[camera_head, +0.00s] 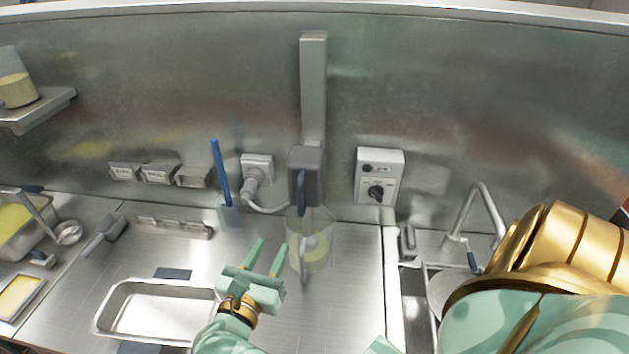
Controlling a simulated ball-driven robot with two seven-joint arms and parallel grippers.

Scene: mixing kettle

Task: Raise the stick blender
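The stick blender (306,178) is a grey motor body with a dark blue handle (301,190), at the lower end of a vertical grey rail (313,85) on the steel back wall. Below it stands a clear jug (325,228) with pale yellow liquid; the blender's lower end seems to reach into the jug, though the clear wall makes this hard to tell. My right gripper (272,243) is open and empty, left of the jug and below the handle in the picture, its fingers pointing up toward the wall. My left gripper is not in view.
A steel tray (103,318) lies left of my gripper. A blue-handled tool (220,172) stands in a holder near a wall socket (256,168). A control box (380,176) with a dark knob is on the wall. A sink tap (490,205) is at right.

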